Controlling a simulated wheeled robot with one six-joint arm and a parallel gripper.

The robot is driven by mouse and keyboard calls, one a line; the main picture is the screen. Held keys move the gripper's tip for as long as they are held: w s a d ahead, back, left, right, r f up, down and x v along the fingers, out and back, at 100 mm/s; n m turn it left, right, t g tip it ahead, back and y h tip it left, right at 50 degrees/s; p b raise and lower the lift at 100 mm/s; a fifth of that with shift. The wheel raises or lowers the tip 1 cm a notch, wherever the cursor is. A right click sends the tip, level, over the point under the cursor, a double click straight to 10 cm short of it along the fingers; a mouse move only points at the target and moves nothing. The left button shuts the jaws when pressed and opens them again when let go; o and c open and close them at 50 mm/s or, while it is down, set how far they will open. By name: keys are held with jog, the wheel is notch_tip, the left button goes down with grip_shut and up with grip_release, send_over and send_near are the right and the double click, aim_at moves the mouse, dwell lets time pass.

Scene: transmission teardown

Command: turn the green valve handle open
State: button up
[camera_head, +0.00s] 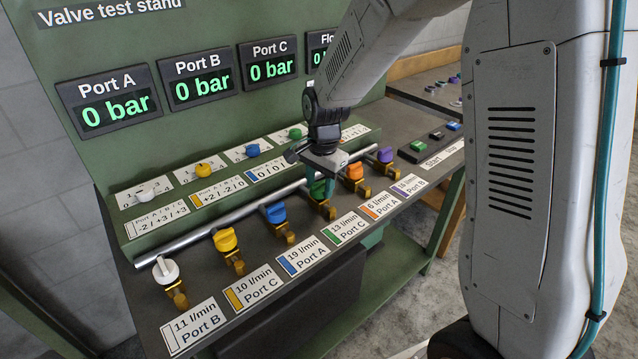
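The green valve handle (318,189) sits on a brass valve in the row along the test stand, behind the label "13 l/min Port C" (346,226). My gripper (322,180) is directly above and around it, pointing down. The gripper's body and fingers hide part of the handle. I cannot tell whether the fingers touch it or how far apart they are. The displays for Port A (106,100), Port B (201,79) and Port C (271,62) all read 0 bar.
Left of the green handle are blue (275,213), yellow (226,240) and white (166,270) valve handles. Orange (355,171) and purple (385,155) ones stand close on its right. A metal pipe (200,234) runs behind the row. Small coloured knobs sit on the panel behind.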

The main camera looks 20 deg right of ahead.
jog(key=shift+n, duration=0.4)
jog(key=n, duration=0.8)
jog(key=shift+w+n, duration=0.1)
jog(key=shift+n, duration=0.2)
jog(key=n, duration=0.4)
jog(key=shift+g, duration=0.4)
jog(key=n, duration=0.4)
jog(key=shift+n, duration=0.4)
jog(key=o, duration=1)
jog(key=shift+c, duration=0.2)
